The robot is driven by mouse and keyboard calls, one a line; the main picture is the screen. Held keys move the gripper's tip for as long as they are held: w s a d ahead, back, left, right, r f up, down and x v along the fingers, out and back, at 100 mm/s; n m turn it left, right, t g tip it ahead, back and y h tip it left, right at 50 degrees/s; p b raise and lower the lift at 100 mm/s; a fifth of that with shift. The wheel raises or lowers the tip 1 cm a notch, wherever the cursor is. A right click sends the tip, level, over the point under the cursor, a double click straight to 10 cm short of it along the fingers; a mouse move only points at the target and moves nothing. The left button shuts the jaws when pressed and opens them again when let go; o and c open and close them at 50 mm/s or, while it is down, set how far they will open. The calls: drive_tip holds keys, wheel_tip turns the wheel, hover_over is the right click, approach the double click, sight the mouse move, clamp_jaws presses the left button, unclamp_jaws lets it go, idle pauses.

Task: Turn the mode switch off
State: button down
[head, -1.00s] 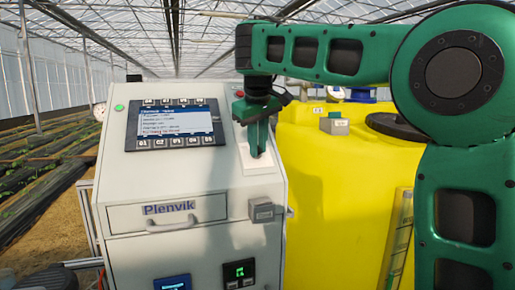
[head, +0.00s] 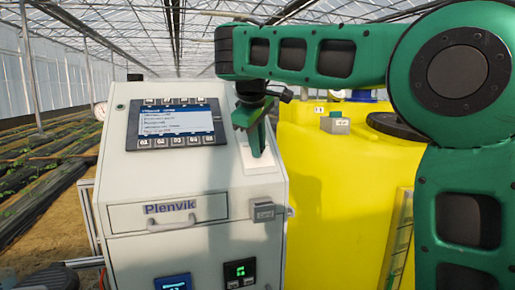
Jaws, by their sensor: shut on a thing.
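The mode switch's white plate (head: 262,163) is on the sloping top of the grey control cabinet, right of the screen. My gripper (head: 257,149) reaches down onto this plate with its green fingers shut on the mode switch. The fingers hide the switch knob, so its pointer cannot be read. The small round lamp (head: 120,107) at the cabinet's upper left is dark.
The cabinet also bears a lit screen (head: 176,121) with a row of buttons, a drawer handle (head: 173,223) and a small grey box (head: 263,212) below the plate. A yellow tank (head: 345,190) stands close on the right, behind my arm.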

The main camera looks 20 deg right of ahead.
drive_tip(key=shift+d, duration=0.1)
drive_tip(key=c, duration=1.9)
unclamp_jaws()
drive_tip(key=v, duration=1)
drive_tip(key=shift+r, duration=0.15)
drive_tip(key=shift+s, duration=0.15)
